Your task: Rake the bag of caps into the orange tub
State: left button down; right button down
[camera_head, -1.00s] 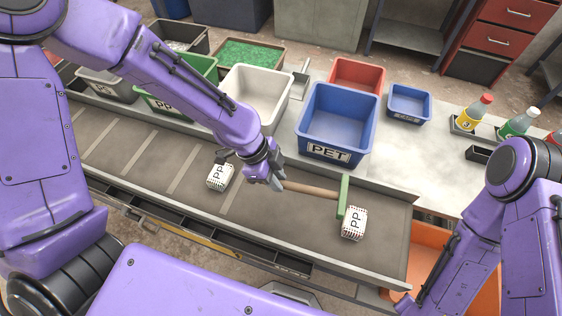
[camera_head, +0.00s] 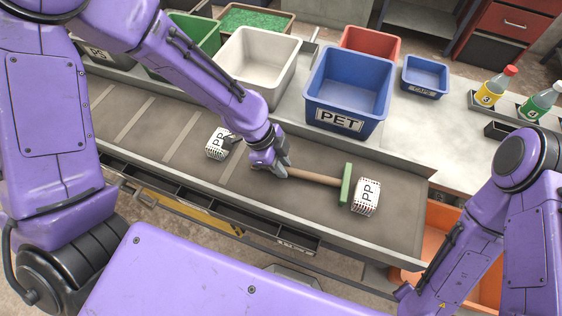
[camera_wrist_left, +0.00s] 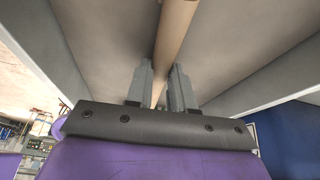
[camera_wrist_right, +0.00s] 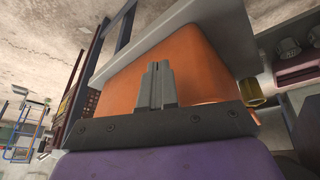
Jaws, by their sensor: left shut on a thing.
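A white bag of caps marked PP (camera_head: 367,196) lies on the belt near its right end. A second PP bag (camera_head: 216,144) lies further left, partly behind a dark thing. My left gripper (camera_head: 282,168) is shut on the wooden handle of a rake (camera_head: 318,177); the handle also shows in the left wrist view (camera_wrist_left: 175,30). The rake's green head (camera_head: 346,184) stands just left of the right bag; I cannot tell if they touch. The orange tub (camera_head: 437,222) is past the belt's right end. My right gripper (camera_wrist_right: 158,68) is shut and empty in front of the tub (camera_wrist_right: 200,70).
The blue PET bin (camera_head: 347,85) and a white bin (camera_head: 262,60) stand behind the belt. A low metal rail edges the belt (camera_head: 390,235). My right arm is close to the orange tub. Bottles (camera_head: 540,102) stand on the table at right.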

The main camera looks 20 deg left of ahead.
aim_at(354, 194)
pick_arm(q)
jog(key=shift+s+r, duration=0.1)
jog(key=shift+s, duration=0.05)
jog(key=shift+d, duration=0.95)
jog(key=shift+s+d+p, duration=0.15)
jog(key=shift+d+p, duration=0.6)
jog(key=shift+d, duration=3.3)
jog(key=shift+s+d+p, duration=0.1)
jog(key=shift+d+p, duration=0.65)
jog(key=shift+d, duration=3.3)
jog(key=p+v, duration=0.5)
jog(key=d+p+v, duration=0.1)
jog(key=p+v, duration=0.1)
jog(key=v, duration=0.1)
jog(key=shift+w+a+r+p, duration=0.1)
jog(key=shift+w+r+p, duration=0.1)
jog(key=shift+r+p, duration=0.1)
jog(key=shift+a+r, duration=0.1)
jog(key=shift+r, duration=0.05)
jog(key=shift+v, duration=0.9)
